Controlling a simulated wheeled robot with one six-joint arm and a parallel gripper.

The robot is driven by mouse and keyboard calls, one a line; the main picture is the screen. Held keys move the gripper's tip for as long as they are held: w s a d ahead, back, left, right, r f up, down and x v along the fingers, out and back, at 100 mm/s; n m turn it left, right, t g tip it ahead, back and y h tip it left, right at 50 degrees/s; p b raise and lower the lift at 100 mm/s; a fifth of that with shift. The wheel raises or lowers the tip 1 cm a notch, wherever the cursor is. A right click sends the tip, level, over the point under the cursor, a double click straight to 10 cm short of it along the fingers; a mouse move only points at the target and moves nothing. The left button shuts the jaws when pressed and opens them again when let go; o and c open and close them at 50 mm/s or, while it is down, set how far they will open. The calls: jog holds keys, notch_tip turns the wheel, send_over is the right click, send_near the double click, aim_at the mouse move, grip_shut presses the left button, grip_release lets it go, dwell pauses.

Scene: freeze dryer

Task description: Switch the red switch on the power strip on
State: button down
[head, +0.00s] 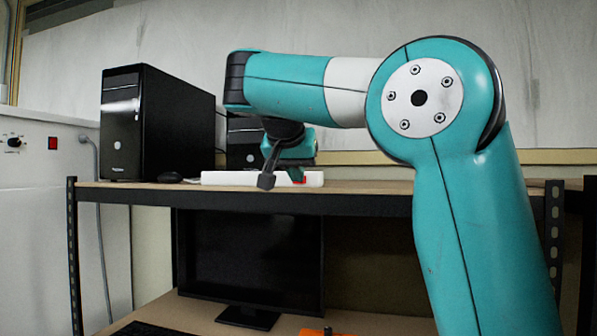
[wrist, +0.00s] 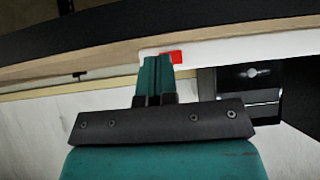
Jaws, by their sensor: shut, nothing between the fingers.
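The white power strip (head: 232,178) lies along the front of the shelf top, and it also shows in the wrist view (wrist: 240,43). Its red switch (wrist: 176,57) is near one end of the strip. In the head view a small part of the red switch (head: 300,180) shows beside my fingers. My gripper (wrist: 154,62) is shut and empty. In the wrist view its fingertips are right beside the red switch and overlap the strip's edge. I cannot tell whether they touch the switch, or which way the switch is tipped.
A black computer tower (head: 150,125) stands on the shelf (head: 130,187) at left, with a second one (head: 243,140) behind my arm. A monitor (head: 250,255) stands below the shelf. The shelf's right part looks clear.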

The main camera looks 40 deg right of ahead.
jog(key=p+v, duration=0.6)
jog(key=v, duration=0.4)
jog(key=shift+s, duration=0.25)
jog(key=shift+d, duration=0.2)
